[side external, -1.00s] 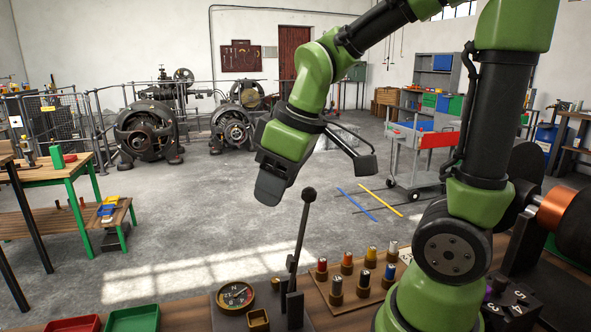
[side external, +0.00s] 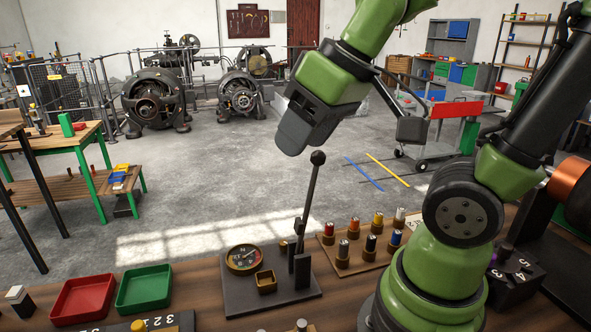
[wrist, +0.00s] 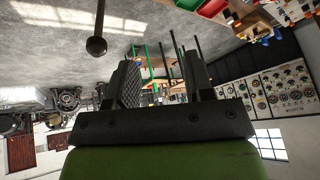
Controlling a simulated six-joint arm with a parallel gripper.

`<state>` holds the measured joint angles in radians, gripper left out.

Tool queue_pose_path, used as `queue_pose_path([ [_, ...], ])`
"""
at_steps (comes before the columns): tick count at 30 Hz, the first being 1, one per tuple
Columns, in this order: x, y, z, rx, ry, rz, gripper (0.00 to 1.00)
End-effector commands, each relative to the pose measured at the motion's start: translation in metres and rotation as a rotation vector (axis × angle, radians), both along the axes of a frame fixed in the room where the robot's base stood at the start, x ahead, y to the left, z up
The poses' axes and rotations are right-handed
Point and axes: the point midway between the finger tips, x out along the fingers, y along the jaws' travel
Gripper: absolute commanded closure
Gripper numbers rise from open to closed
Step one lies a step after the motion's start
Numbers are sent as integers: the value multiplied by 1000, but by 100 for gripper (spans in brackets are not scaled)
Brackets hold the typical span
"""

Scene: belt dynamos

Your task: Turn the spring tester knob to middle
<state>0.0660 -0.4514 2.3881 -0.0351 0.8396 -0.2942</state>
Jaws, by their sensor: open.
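A black lever with a round ball knob (side external: 318,157) stands on a dark base (side external: 285,303) beside a brass-rimmed dial (side external: 243,258). The lever leans slightly right. I cannot tell for sure whether this is the spring tester. A black box with a knob on top and white numerals (side external: 515,265) sits at right, partly behind my arm. My gripper (side external: 298,138) is open and empty, above and left of the ball knob, apart from it. In the wrist view, the ball knob (wrist: 96,46) is left of the open fingers, not between them.
A rack of several coloured cylinders (side external: 370,240) stands right of the lever. A red tray (side external: 82,299) and a green tray (side external: 144,288) lie at left. A numbered plate with a yellow knob (side external: 138,325) is cut off at the bottom edge. Open floor lies behind the bench.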

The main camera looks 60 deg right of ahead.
Motion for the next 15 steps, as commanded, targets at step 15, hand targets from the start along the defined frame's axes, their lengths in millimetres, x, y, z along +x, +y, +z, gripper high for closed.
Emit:
queue_pose_path([
  [15,91,-36,-64,-211,439,292,52],
])
